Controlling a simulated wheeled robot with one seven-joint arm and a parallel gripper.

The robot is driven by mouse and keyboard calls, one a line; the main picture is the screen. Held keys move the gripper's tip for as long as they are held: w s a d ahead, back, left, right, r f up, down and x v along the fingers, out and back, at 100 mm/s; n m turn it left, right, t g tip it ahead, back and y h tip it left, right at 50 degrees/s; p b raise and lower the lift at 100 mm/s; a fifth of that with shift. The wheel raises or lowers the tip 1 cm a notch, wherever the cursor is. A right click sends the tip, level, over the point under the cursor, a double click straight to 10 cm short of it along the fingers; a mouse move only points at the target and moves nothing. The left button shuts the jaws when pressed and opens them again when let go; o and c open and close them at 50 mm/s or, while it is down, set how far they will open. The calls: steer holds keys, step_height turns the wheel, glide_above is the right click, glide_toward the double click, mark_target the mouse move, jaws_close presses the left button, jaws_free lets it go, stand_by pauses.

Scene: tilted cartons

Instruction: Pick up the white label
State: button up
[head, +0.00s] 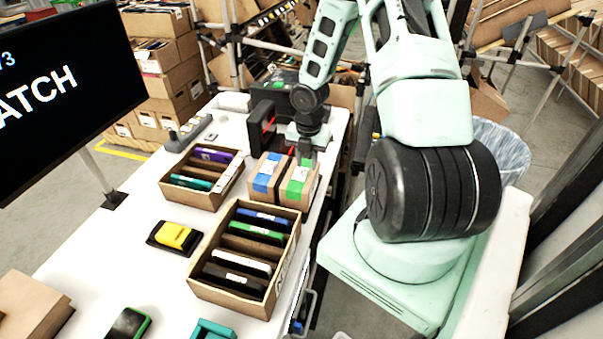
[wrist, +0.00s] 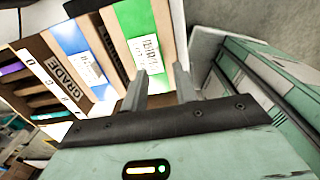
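Several white labels show. A small printed one (wrist: 146,52) lies on the green stripe of a brown carton (head: 298,188), and another (wrist: 90,70) lies on the blue stripe of the carton beside it (head: 264,180). In the head view my gripper (head: 306,155) points down over that carton; contact cannot be told.
Two open boxes of coloured cases stand on the white table, one at the back left (head: 163,185) and one in front (head: 191,289). A black scanner-like device (head: 262,128) stands behind the cartons. A dark screen (head: 65,80) rises at left.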

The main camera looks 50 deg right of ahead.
steer(key=shift+a+f, duration=0.1)
steer(key=shift+f, duration=1.65)
jaws_close()
steer(key=shift+r, duration=0.1)
step_height(320, 180, up, 10)
step_height(320, 180, up, 6)
steer(key=p, duration=0.7)
glide_above(306, 173)
